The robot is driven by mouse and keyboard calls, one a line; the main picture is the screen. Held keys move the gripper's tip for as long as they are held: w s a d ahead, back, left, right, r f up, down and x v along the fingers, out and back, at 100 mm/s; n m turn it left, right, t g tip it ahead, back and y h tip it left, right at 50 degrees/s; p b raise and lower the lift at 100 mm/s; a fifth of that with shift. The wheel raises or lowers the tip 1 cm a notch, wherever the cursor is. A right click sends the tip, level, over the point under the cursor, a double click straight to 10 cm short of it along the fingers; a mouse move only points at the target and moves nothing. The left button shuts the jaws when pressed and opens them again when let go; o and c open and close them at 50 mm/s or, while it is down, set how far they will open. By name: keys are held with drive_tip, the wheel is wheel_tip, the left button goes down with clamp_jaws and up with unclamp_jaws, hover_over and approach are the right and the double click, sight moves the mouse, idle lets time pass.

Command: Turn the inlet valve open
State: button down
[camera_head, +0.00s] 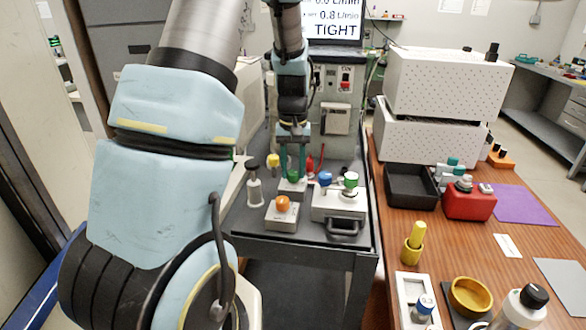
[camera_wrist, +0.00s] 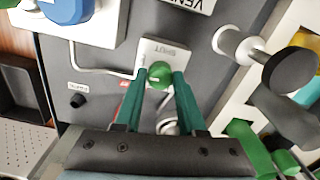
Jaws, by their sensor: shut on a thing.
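A small green knob (camera_wrist: 159,74) on a pale plate (camera_wrist: 178,47) marked SHUT is in the middle of the wrist view. A light mark shows on the knob's face. I take this as the inlet valve, though no name for it is readable. My gripper (camera_wrist: 161,82) has its two green fingers on either side of the knob, shut on it. In the head view my gripper (camera_head: 293,174) reaches down from above onto the same green knob (camera_head: 292,175) on the dark cart. The fingers partly hide the plate and anything beneath them.
Close by stand an orange-knobbed box (camera_head: 281,214), a box with blue and green knobs (camera_head: 339,204) and a black-topped post (camera_head: 253,184). Behind, a screen (camera_head: 333,20) reads 0.8 L/min and TIGHT. A wooden bench (camera_head: 455,240) with trays and bottles is at the right.

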sight(293, 172)
drive_tip(key=c, duration=0.5)
unclamp_jaws()
wheel_tip(293, 172, up, 11)
drive_tip(key=b, duration=0.1)
drive_tip(key=shift+b, duration=0.4)
drive_tip(key=shift+s+f, duration=0.1)
drive_tip(key=shift+f, duration=0.05)
